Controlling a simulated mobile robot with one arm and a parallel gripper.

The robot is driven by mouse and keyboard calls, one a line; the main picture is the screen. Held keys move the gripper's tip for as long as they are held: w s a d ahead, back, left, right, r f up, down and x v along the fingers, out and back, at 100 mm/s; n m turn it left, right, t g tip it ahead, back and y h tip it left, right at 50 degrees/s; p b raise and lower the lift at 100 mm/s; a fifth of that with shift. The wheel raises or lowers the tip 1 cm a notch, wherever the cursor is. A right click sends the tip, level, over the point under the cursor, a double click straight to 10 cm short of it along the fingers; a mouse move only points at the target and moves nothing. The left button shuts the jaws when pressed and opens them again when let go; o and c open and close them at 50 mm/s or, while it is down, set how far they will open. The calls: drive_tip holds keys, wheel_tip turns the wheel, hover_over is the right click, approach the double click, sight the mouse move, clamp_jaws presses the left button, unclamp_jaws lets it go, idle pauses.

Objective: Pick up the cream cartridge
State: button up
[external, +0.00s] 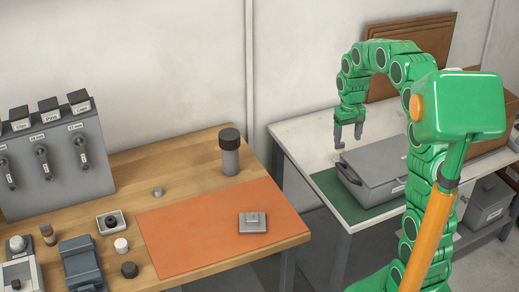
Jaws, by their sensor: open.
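My gripper (348,142) hangs over the white table on the right, fingers pointing down and apart, with nothing seen between them. It is just left of and above the grey lidded case. A small pale spot (339,146) shows right under the left finger; I cannot tell what it is. A small short off-white cylinder (121,245) stands on the wooden table at the left, far from my gripper. It is the clearest cream-coloured loose piece, but I cannot tell for sure that it is the cream cartridge.
The grey case (382,165) stands on a green mat (335,193). On the wooden table are an orange mat (180,235), a grey block (253,222), a dark-topped cylinder (230,155), a small open box (111,222) and a grey lever panel (45,155). A gap separates the tables.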

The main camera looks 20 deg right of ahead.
hover_over(339, 150)
drive_tip(key=w+d, duration=0.1)
drive_tip(key=shift+m+t, duration=0.3)
drive_tip(key=f, duration=1.1)
drive_tip(key=shift+w+f, duration=0.2)
drive_tip(key=shift+f, duration=4)
drive_tip(key=c, duration=1.1)
drive_tip(key=shift+r, duration=0.1)
